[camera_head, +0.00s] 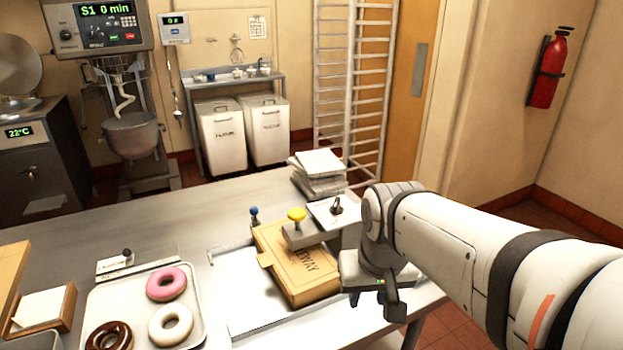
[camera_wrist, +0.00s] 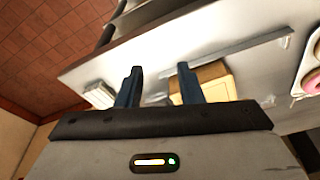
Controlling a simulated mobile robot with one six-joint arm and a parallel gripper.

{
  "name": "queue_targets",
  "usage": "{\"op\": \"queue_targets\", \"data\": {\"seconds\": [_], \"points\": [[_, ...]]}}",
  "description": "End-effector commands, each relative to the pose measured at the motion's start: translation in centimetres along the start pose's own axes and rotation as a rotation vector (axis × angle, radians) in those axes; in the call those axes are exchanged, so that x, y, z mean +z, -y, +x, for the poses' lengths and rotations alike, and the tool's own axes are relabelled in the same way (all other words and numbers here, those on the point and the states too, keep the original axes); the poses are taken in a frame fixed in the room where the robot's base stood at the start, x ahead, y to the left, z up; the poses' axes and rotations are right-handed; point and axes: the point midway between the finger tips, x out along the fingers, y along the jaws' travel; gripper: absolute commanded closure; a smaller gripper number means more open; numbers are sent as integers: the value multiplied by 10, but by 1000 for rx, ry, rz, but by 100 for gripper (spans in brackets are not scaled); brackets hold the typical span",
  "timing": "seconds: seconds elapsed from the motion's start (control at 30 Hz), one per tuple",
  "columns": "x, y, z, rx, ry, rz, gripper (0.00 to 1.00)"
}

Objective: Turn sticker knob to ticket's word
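A small dark knob (camera_head: 336,206) stands on a pale plate just left of my wrist in the head view. Another small dark knob (camera_head: 127,253) is on a white plate behind the doughnut tray. I cannot tell which is the sticker knob, and no readable word shows beside either. A white paper (camera_head: 40,308) in a wooden holder at the far left may be the ticket; no writing on it is legible. My gripper (camera_head: 378,298) is over the table's right side, beside the brown box. In the wrist view my gripper (camera_wrist: 160,82) has its two dark fingers apart with nothing between them.
A tray (camera_head: 190,335) holds doughnuts. White stacked items (camera_head: 318,172) stand behind. The table's back left is clear.

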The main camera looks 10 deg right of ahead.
Motion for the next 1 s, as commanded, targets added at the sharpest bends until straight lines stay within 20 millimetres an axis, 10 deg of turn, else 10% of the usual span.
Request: {"op": "queue_targets", "data": {"seconds": [0.5,0.7,1.0], "points": [[-232,13,-50,29,175,277,66],[-266,16,-48,40,203,330,66],[-264,16,-18,42,212,339,66]]}}
